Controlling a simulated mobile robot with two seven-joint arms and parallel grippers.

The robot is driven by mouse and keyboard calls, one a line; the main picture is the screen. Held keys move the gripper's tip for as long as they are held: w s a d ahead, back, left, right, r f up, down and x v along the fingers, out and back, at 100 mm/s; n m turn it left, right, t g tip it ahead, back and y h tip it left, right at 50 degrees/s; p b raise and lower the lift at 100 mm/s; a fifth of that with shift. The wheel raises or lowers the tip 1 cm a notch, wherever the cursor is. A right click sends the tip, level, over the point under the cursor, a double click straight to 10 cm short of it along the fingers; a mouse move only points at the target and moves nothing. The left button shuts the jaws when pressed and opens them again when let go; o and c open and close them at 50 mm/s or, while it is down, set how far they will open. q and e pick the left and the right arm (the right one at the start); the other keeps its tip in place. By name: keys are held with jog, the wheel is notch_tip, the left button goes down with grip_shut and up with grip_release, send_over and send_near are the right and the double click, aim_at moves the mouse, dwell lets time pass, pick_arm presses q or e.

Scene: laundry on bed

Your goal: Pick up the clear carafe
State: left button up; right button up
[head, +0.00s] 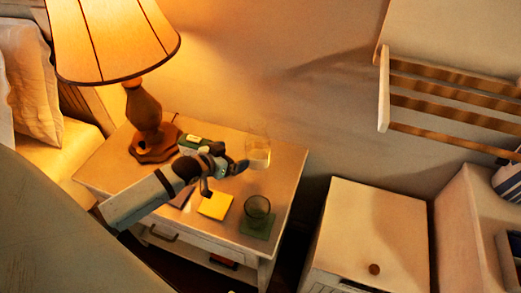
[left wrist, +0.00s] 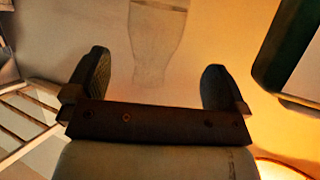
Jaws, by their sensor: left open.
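The clear carafe (head: 257,153) stands on the nightstand (head: 279,188) near its back right corner. It is see-through and faint against the wall. My left gripper (head: 225,178) reaches over the nightstand from the left, with its fingers just left of the carafe. In the left wrist view the carafe (left wrist: 158,45) shows beyond and between the spread fingertips of my left gripper (left wrist: 156,68). That gripper is open and empty. Whether a finger touches the carafe I cannot tell. My right gripper is not in view.
A lit lamp (head: 146,128) stands at the back left of the nightstand. A green box (head: 192,143) lies behind my gripper. A yellow notepad (head: 215,205) and a dark glass (head: 257,208) on a green coaster (head: 258,228) are in front. A white cabinet (head: 370,235) stands to the right.

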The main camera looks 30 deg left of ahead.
aim_at(249, 150)
pick_arm(q)
jog(key=b+x, duration=0.1)
jog(key=x, duration=1)
jog(key=shift+w+d+f, duration=0.15)
jog(key=shift+d+f, duration=0.05)
jog(key=c, duration=1.1)
jog(key=shift+r, duration=0.15)
jog(key=shift+c, duration=0.3)
jog(key=shift+r, duration=0.15)
